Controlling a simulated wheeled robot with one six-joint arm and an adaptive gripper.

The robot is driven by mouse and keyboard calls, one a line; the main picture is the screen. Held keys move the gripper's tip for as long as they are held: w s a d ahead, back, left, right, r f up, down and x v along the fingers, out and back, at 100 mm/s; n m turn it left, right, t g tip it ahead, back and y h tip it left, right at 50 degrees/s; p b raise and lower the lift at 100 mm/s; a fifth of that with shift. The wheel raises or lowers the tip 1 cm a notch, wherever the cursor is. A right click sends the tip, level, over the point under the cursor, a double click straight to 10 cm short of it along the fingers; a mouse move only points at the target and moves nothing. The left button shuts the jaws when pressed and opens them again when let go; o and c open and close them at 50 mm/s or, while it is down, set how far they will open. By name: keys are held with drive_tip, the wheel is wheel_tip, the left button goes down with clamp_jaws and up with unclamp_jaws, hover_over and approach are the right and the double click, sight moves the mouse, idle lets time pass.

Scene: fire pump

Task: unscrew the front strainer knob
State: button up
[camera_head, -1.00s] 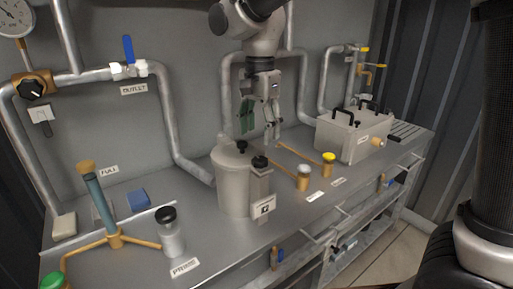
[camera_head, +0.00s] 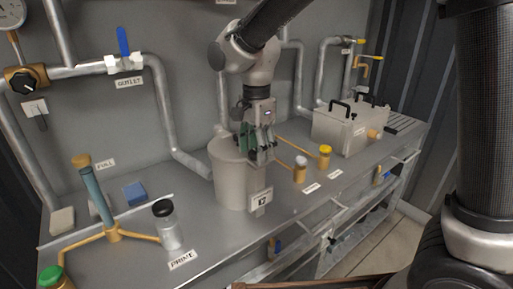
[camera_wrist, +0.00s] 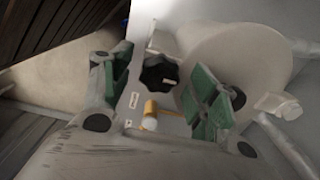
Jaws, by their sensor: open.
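The front strainer knob is black and lobed, and shows in the wrist view (camera_wrist: 158,73). It lies in the picture between the two green-padded fingers of my gripper (camera_wrist: 157,88), with a gap on each side. I cannot tell whether the fingertips are level with it or above it. In the head view my open gripper (camera_head: 256,152) points down at the front of the pale strainer pot (camera_head: 229,177) and hides the knob. The pot also shows in the wrist view (camera_wrist: 245,55), behind the right finger.
A metal box (camera_head: 345,130) is farther right.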

drive_tip(key=shift+c, duration=0.4)
drive_tip(key=c, duration=0.9)
drive_tip(key=shift+c, duration=0.2)
